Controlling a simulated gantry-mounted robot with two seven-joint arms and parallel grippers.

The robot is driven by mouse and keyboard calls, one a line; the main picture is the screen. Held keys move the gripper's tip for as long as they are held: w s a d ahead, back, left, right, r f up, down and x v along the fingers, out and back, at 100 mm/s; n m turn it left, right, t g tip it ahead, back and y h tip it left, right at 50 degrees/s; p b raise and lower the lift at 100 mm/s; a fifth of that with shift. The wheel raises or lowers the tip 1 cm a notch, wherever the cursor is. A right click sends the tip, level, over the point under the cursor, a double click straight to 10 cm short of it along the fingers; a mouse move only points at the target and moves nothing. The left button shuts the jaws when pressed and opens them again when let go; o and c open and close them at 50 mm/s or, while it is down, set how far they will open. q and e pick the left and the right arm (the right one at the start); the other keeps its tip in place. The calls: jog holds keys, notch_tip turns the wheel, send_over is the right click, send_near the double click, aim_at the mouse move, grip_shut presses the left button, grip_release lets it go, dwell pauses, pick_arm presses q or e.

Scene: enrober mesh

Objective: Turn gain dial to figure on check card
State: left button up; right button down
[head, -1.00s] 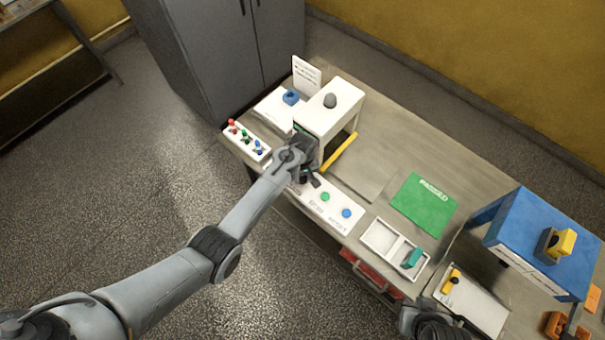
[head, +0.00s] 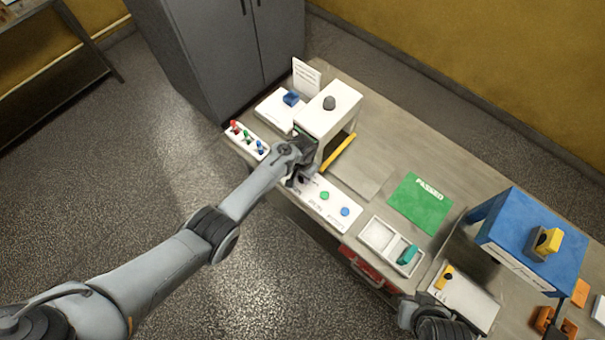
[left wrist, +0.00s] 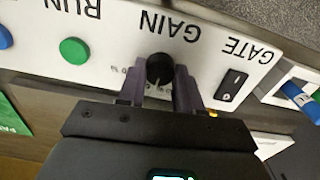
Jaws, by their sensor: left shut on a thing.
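The black gain dial (left wrist: 160,70) sits under the word GAIN on a white control panel (left wrist: 118,42), seen upside down in the left wrist view. A small pale mark shows on the dial's near side; the printed figures around it are too small to read. My left gripper (left wrist: 160,86) has one finger on each side of the dial and is shut on it. In the head view my left gripper (head: 298,172) hides the dial. A white card (head: 306,76) with unreadable print stands at the back; I cannot tell if it is the check card. My right gripper (head: 412,302) is only partly seen.
A black GATE switch (left wrist: 232,85) is beside the dial, and a green button (left wrist: 74,50) is on its other side. A white housing (head: 330,108) rises close behind my left gripper. Small coloured levers (head: 246,138) stand to its left. A green PASSED mat (head: 420,203) lies right.

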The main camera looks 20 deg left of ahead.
pick_arm(q)
jog(key=shift+m, duration=1.5)
jog(key=o, duration=1)
jog(key=shift+o, duration=0.2)
jog(key=shift+r+p, duration=0.3)
jog(key=shift+r, duration=0.2)
notch_tip(320, 180, up, 10)
jog(key=p, duration=0.2)
jog(key=shift+f, duration=0.15)
